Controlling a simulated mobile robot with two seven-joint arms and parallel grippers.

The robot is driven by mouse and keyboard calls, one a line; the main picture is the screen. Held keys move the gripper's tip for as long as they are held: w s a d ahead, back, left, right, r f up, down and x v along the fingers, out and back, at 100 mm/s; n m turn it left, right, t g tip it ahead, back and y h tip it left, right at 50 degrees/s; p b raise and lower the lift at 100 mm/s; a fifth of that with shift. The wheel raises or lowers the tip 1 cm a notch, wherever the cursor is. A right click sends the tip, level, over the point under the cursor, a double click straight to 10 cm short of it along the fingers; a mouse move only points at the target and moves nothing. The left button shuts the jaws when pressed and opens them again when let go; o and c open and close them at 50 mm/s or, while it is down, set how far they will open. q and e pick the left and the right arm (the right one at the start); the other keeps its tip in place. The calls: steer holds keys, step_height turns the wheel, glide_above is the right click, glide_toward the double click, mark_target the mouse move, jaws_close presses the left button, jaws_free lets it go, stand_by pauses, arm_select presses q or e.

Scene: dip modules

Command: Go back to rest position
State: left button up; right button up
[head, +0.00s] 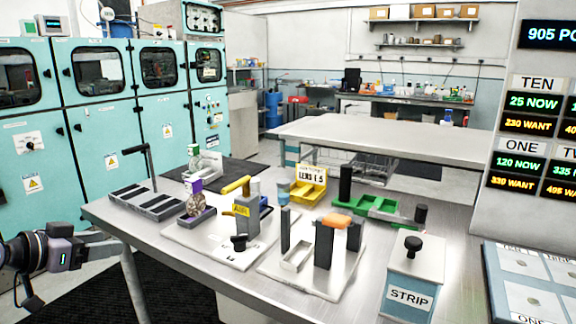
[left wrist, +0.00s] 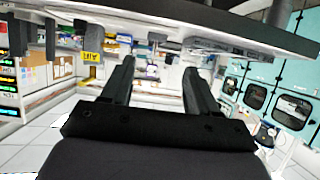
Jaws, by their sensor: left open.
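My left gripper (head: 108,246) is at the left edge of the head view, beside the left edge of the steel table (head: 172,268) and apart from the things on it. In the left wrist view its two dark fingers (left wrist: 158,78) stand well apart with nothing between them. The table edge (left wrist: 215,22) runs across the top of that view, which looks upside down. My right gripper is in neither view.
Nearest my left gripper on the table are a grey slotted rack (head: 148,203) and a purple-based holder (head: 197,212). Teal cabinets (head: 105,130) line the left. Dark floor matting (head: 165,285) lies below.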

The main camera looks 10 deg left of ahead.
arm_select(q)
steer(key=s+d+f+n+g+y+p, duration=0.1)
steer(key=s+d+f, duration=0.25)
steer(key=f, duration=0.45)
steer(key=s+d+f+y, duration=0.1)
steer(key=s+d+f, duration=0.1)
steer(key=d+f, duration=0.35)
steer(key=s+d+f+n+g+p, duration=0.1)
steer(key=s+d+f, duration=0.15)
steer(key=f, duration=0.65)
steer(key=s+d+f, duration=0.3)
steer(key=s+d, duration=0.2)
steer(key=s, duration=0.2)
steer(key=s+d+f+p, duration=0.1)
steer(key=s+d+f, duration=0.2)
steer(key=s+d, duration=0.3)
steer(key=shift+s+d+y, duration=0.2)
steer(key=shift+s+y, duration=0.1)
steer(key=shift+s, duration=0.75)
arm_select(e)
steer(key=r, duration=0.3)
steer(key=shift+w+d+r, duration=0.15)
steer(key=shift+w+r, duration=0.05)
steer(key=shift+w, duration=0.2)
